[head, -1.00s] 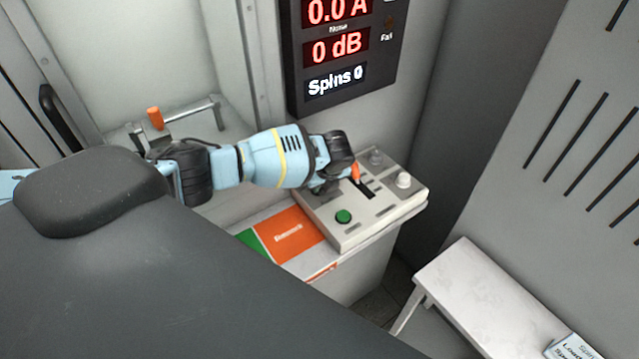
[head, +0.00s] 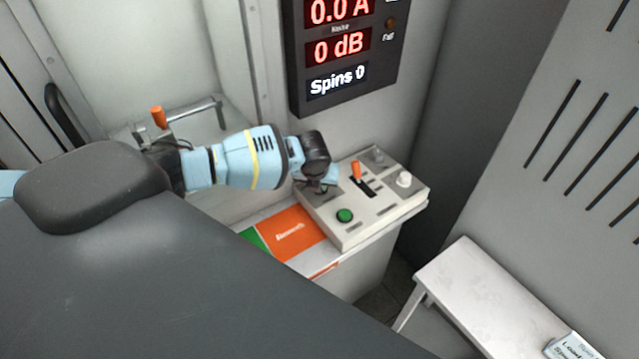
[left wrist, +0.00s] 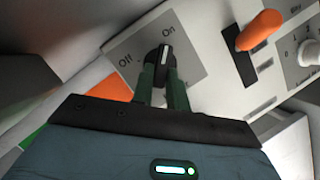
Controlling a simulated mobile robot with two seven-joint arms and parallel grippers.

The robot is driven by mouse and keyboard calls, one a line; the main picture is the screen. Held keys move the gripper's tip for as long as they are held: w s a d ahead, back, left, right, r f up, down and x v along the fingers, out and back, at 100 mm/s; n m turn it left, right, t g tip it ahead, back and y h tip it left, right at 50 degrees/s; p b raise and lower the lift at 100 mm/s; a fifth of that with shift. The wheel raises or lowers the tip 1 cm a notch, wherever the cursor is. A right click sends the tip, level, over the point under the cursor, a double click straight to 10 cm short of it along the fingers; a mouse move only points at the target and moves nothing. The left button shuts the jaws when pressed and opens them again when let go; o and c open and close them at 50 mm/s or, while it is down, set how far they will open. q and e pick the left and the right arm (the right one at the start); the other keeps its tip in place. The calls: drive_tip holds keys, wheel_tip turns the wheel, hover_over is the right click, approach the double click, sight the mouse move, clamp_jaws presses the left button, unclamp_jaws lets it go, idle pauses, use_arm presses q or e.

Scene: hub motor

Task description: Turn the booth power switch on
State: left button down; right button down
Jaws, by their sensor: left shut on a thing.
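The booth power switch (left wrist: 164,55) is a black rotary knob on a grey plate marked "Off" and "On". Its white line points up toward "On" in the left wrist view. My left gripper (left wrist: 163,82) has its dark green fingers shut on the knob from both sides. In the head view my left gripper (head: 318,184) is over the left part of the control box (head: 385,215) and hides the knob. My right gripper is not in view.
The box also carries an orange-handled lever (head: 356,170), a green button (head: 344,215) and a white dial (head: 403,179). A dark display (head: 345,50) above reads 0.0 A, 0 dB, Spins 0. A white bench (head: 490,300) stands at lower right.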

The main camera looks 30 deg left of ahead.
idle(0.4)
use_arm(q)
drive_tip(key=c, duration=1.4)
unclamp_jaws()
